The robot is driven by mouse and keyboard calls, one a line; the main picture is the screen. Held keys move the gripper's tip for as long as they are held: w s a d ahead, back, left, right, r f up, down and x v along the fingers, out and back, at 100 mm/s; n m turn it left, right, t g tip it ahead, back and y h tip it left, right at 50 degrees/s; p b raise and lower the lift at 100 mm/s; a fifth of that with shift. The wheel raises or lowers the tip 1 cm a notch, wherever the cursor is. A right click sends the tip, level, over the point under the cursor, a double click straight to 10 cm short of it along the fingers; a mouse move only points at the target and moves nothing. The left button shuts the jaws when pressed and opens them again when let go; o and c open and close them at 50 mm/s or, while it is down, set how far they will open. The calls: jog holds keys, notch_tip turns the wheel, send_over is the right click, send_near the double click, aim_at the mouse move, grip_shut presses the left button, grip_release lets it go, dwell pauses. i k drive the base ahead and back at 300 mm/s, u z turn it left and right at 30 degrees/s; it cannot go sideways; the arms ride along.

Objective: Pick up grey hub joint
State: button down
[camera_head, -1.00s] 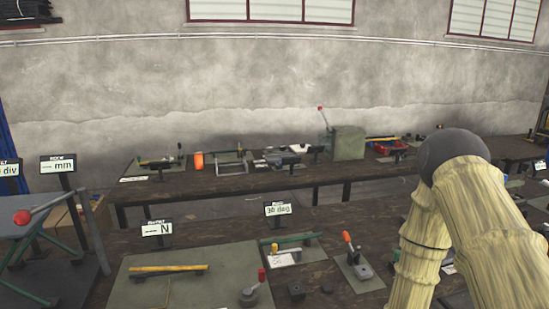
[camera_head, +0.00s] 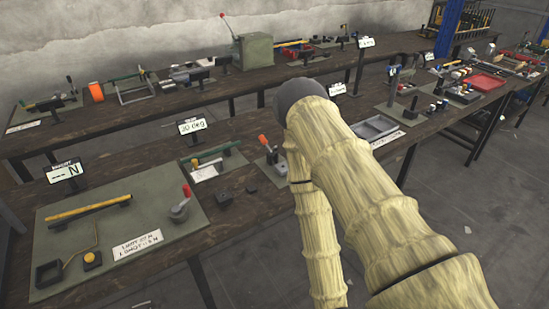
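I cannot single out a grey hub joint with certainty. A grey round piece with a red-tipped lever (camera_head: 181,208) stands on the green-grey board (camera_head: 60,222). An orange-handled lever fixture (camera_head: 268,150) stands just left of my arm. My pale, wood-textured arm with its dark rounded joint rises through the middle right and hides part of the bench. My gripper does not show.
The near bench (camera_head: 130,170) carries sign stands, a yellow bar (camera_head: 88,207) and a grey tray (camera_head: 374,127) right of my arm. A far bench (camera_head: 150,112) holds a green box press (camera_head: 253,52). Open floor (camera_head: 450,230) lies at the right.

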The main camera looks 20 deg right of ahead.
aim_at(283, 169)
jog(key=k, duration=0.5)
jog(key=z, duration=1.9)
jog(key=i, duration=1.2)
jog(key=u, duration=1.7)
